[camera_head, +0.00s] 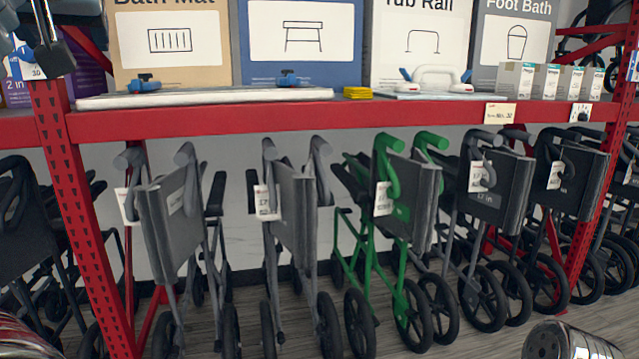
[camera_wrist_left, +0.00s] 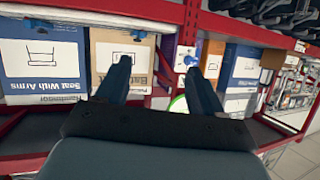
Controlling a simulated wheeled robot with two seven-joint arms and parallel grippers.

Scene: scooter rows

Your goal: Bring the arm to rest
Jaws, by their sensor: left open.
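My left gripper (camera_head: 48,45) shows at the top left corner of the head view, in front of the left end of the red shelf. In the left wrist view the left gripper (camera_wrist_left: 158,66) has its two dark fingers wide apart with nothing between them. Boxed goods on the shelf show beyond the fingers. My right gripper is in neither view.
The red shelf beam (camera_head: 300,118) spans the view, carrying a Bath Mat box (camera_head: 172,42), a Tub Rail box (camera_head: 420,40) and a Foot Bath box (camera_head: 512,38). Below stand grey rollators (camera_head: 168,215) and a green rollator (camera_head: 412,205). A red upright (camera_head: 80,200) stands near my left gripper.

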